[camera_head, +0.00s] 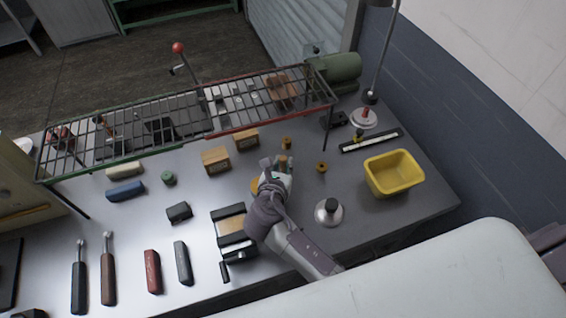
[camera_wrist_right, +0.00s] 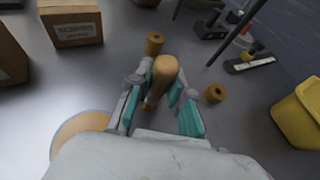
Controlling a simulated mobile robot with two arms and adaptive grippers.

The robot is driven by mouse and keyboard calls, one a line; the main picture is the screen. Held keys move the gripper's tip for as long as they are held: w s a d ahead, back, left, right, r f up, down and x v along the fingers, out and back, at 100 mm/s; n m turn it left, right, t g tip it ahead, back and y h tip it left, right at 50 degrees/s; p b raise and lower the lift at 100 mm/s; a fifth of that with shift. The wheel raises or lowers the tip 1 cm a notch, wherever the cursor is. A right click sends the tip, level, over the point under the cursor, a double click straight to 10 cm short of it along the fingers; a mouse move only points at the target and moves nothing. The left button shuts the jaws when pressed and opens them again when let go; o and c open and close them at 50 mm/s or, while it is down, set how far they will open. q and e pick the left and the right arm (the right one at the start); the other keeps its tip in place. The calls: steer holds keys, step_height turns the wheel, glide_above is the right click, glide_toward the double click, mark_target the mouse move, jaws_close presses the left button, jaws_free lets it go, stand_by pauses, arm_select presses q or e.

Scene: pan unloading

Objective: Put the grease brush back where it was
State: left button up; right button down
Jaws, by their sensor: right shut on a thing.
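My right gripper (camera_head: 280,165) is over the middle of the metal bench. In the right wrist view its teal-padded fingers (camera_wrist_right: 160,100) are closed around a tan, round-ended wooden handle (camera_wrist_right: 165,68), which looks like the grease brush. The handle top also shows between the fingers in the head view (camera_head: 283,159). Its bristles are hidden, and I cannot tell if its lower end touches anything. A round tan-topped thing (camera_wrist_right: 78,136) lies just left of the gripper in the wrist view; it is partly hidden by the hand in the head view (camera_head: 256,185). My left gripper is not in view.
Two brass bushings (camera_head: 287,142) (camera_head: 321,167) stand close to the gripper. Two cardboard boxes (camera_head: 215,160) (camera_head: 246,139) are at left, a yellow bin (camera_head: 393,173) at right. A wire rack (camera_head: 190,110) spans the back.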

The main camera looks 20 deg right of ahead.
steer(key=c, duration=1.1)
jaws_free()
steer(key=shift+o, duration=0.2)
steer(key=b+v, duration=0.1)
steer(key=v, duration=0.6)
steer(key=shift+s+a+r, duration=0.15)
steer(key=shift+s+r, duration=0.05)
